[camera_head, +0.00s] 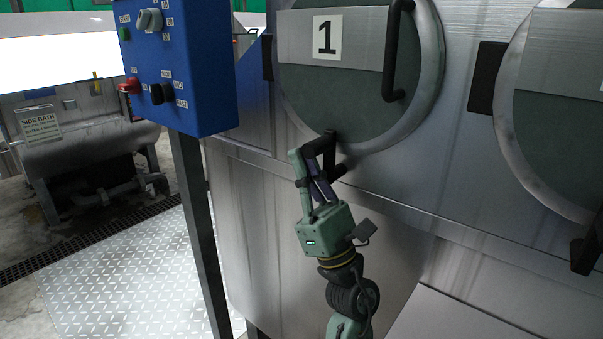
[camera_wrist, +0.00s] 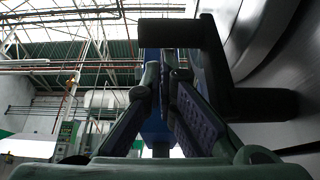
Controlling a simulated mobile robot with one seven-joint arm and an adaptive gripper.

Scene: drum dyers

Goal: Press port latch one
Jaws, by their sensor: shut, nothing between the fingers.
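Port one is a round grey-green door (camera_head: 340,100) in a metal ring, with a plate marked "1" (camera_head: 327,37) and a black vertical handle (camera_head: 396,50). A black bent latch (camera_head: 328,143) sits at the lower edge of the ring. My gripper (camera_head: 304,158) is at this latch, its fingertips at the latch's left side. In the wrist view the latch (camera_wrist: 262,104) is a black angled bar beyond and right of my gripper (camera_wrist: 166,72). The fingers are shut with nothing between them. I cannot tell whether the tips touch the latch.
A blue control box (camera_head: 190,65) with knobs and a red button stands on a post (camera_head: 200,225) left of my arm. A second round door (camera_head: 555,130) with its own latch (camera_head: 585,248) is at the right. Patterned metal floor plate (camera_head: 125,275) lies clear at lower left.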

